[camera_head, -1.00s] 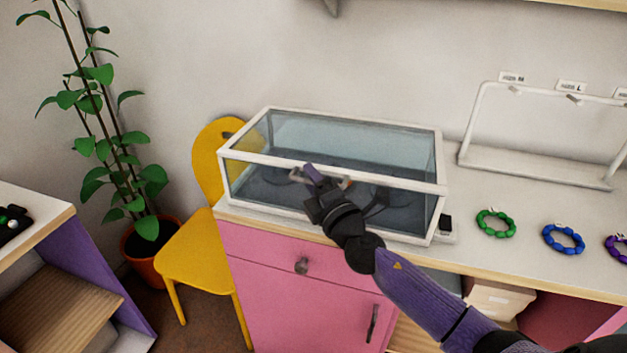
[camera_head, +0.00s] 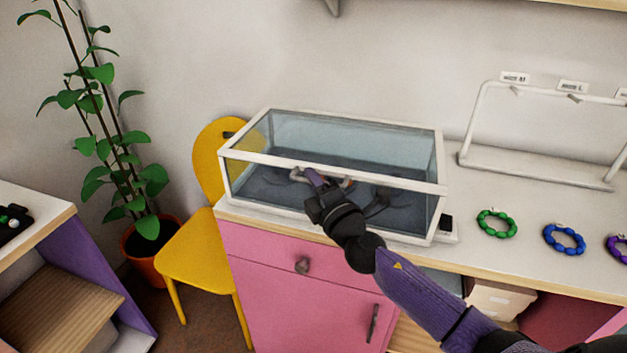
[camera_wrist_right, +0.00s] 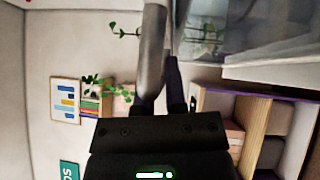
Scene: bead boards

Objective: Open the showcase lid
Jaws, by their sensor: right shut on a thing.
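The glass showcase (camera_head: 236,181) with a white frame stands on the counter. Its lid (camera_head: 400,184) lies level on top and looks closed, with no gap that I can make out. A small pale handle (camera_head: 297,174) sits at the lid's front edge. My right gripper (camera_head: 318,179) reaches in from the lower right and is shut on the handle, partly hiding it. In the right wrist view the handle bar (camera_wrist_right: 152,45) runs up from between the fingers (camera_wrist_right: 162,97). My left gripper is not in view.
A white display rack (camera_head: 540,163) and green (camera_head: 497,223) and blue (camera_head: 564,240) bead bracelets are to the right on the counter (camera_head: 500,257). A yellow chair (camera_head: 188,258) and a potted plant (camera_head: 148,229) stand left. A wall shelf edge (camera_head: 575,5) is above.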

